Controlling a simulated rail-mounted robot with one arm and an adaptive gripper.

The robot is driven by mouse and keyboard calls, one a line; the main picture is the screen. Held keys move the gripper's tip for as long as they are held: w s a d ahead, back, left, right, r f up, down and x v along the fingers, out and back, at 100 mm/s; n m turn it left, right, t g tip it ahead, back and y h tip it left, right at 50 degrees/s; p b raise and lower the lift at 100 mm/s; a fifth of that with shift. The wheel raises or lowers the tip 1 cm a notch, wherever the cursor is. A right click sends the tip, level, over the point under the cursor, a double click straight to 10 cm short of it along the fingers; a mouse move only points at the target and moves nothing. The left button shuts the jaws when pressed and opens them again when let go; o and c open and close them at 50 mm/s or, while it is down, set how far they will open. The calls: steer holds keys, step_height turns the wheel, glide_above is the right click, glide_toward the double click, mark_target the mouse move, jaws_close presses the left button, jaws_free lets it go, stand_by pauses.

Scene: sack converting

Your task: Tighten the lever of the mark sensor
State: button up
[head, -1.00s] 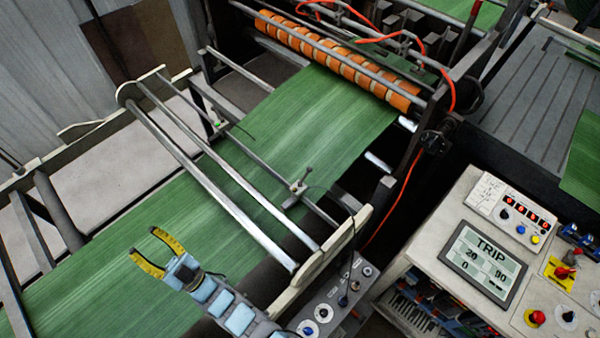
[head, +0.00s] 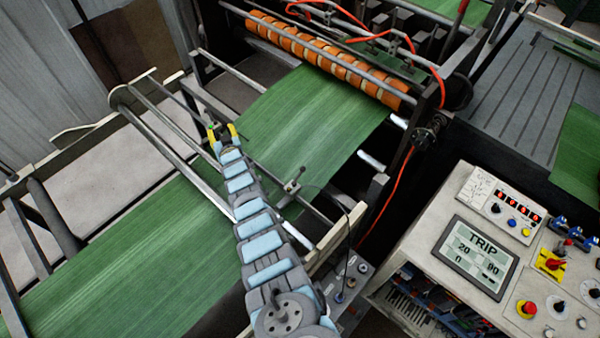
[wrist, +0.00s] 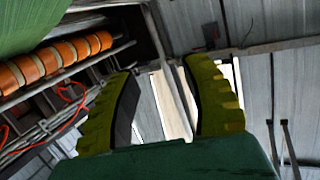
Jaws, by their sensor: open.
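A small dark clamp-like unit with an upright stem (head: 291,187) sits on a thin cross rod over the green web; I take it as the mark sensor. Its lever is too small to make out, and it is not seen in the wrist view. My gripper (head: 222,131) is up and left of this unit, near the far end of the rod, with its yellow fingers apart. In the wrist view my gripper (wrist: 156,70) is open with nothing between its fingers.
The green web (head: 110,265) runs under thick metal bars (head: 160,140) toward orange rollers (head: 330,60). A red hose (head: 388,212) hangs beside the frame. A control console (head: 440,225) with a TRIP screen (head: 476,257) stands at right.

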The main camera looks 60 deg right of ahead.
steer(key=s+d+m+g+y, duration=0.2)
steer(key=s+d+m+g, duration=0.5)
steer(key=s+d, duration=0.8)
step_height(320, 180, up, 4)
steer(key=m+g+y, duration=0.3)
steer(key=y, duration=0.5)
glide_above(300, 173)
steer(key=s, duration=0.3)
steer(key=w+f+b, duration=0.1)
steer(key=f, duration=0.3)
steer(key=f+b, duration=0.2)
steer(key=f, duration=0.3)
steer(key=w+f+b, duration=0.1)
steer(key=f, duration=0.4)
steer(key=shift+w+f+b, duration=0.15)
steer(key=shift+w+b, duration=0.2)
steer(key=shift+b, duration=0.05)
steer(key=shift+w+f, duration=0.2)
steer(key=shift+f, duration=0.3)
jaws_close()
